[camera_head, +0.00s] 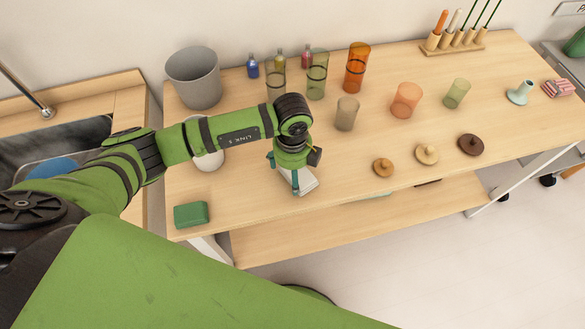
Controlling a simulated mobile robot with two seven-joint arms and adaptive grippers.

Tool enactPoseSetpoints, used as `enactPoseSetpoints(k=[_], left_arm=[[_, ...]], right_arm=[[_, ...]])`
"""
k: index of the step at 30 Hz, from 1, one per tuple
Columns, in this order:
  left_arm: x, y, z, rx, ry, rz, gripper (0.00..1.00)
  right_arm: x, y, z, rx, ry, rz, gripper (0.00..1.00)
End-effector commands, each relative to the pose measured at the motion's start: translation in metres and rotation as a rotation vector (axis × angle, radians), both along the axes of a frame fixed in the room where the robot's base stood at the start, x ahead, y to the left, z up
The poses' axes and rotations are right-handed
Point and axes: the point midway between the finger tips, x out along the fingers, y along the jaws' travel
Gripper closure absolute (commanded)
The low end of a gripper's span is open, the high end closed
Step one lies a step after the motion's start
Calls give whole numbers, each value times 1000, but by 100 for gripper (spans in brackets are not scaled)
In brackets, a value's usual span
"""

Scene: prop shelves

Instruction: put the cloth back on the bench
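A folded white cloth (309,182) lies on the wooden bench (240,205) near its front edge, partly hidden by my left gripper. My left gripper (284,173) points down at the cloth, with its green fingers spread apart. One fingertip is in front of the cloth and the other at its left; I cannot tell whether they touch it. My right gripper is not in view.
A green block (191,214) sits at the bench's front left corner. A grey bin (194,77), a white vessel (208,160) partly behind my arm, and several coloured tumblers (357,67) stand farther back. Wooden lids (427,154) lie right. A sink (60,140) is left.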

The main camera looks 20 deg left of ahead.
Motion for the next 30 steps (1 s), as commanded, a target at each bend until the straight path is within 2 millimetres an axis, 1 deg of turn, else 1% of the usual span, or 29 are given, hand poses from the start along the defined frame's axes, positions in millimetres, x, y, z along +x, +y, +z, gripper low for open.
enactPoseSetpoints(k=[10,12,14,17,24,27,30], left_arm=[[0,0,1,0,0,0,0],[0,0,5,-1,-1,0,0],[1,0,8,-2,-3,0,0],[2,0,21,-2,-6,-1,0],[2,0,73,-1,-7,-2,0],[1,0,93,-2,-6,-1,0],[1,0,108,-1,-4,0,0]], right_arm=[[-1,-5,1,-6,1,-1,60],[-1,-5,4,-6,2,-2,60],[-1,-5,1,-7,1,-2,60],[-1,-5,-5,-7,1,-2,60],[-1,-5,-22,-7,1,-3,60],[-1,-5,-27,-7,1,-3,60],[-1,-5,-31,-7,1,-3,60]])
